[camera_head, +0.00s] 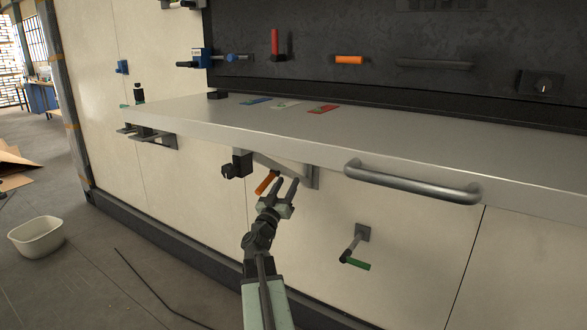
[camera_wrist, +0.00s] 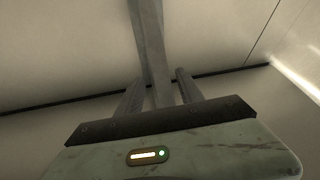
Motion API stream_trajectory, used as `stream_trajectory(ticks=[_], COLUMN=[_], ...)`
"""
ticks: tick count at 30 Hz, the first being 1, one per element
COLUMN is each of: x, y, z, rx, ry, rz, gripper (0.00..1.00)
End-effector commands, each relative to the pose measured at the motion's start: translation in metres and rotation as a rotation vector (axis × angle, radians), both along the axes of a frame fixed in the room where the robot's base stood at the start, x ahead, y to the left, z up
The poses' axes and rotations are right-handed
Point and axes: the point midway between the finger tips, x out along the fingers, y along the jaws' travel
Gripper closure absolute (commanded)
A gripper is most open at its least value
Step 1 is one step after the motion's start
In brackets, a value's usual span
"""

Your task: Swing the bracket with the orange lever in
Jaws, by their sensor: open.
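The bracket (camera_head: 287,167) is a grey strut under the front of the grey shelf, standing out from the cream wall. Its orange lever (camera_head: 266,182) hangs tilted below it, just left of my gripper (camera_head: 287,182). My gripper is open, with its two fingers pointing up towards the bracket. In the wrist view a grey bar (camera_wrist: 149,42), apparently the bracket's strut, runs between or behind the spread fingers (camera_wrist: 159,80). I cannot tell whether they touch it. The orange lever does not show in the wrist view.
The shelf (camera_head: 400,160) hangs over my gripper, with a metal handle (camera_head: 412,183) on its front edge. A black block (camera_head: 238,165) sits left of the lever. A green-handled crank (camera_head: 354,250) is lower right. Another bracket (camera_head: 150,135) is far left. A white tub (camera_head: 37,237) stands on the floor.

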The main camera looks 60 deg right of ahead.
Motion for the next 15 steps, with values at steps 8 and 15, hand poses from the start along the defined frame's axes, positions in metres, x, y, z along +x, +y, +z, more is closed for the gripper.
stream_trajectory(ticks=[8,15], x=[0.002,0.01], y=[-0.01,-0.047], z=[0.005,0.022], rx=[0.003,0.003], ry=[0.008,0.009], rz=[0.002,0.002], gripper=[0.56,0.56])
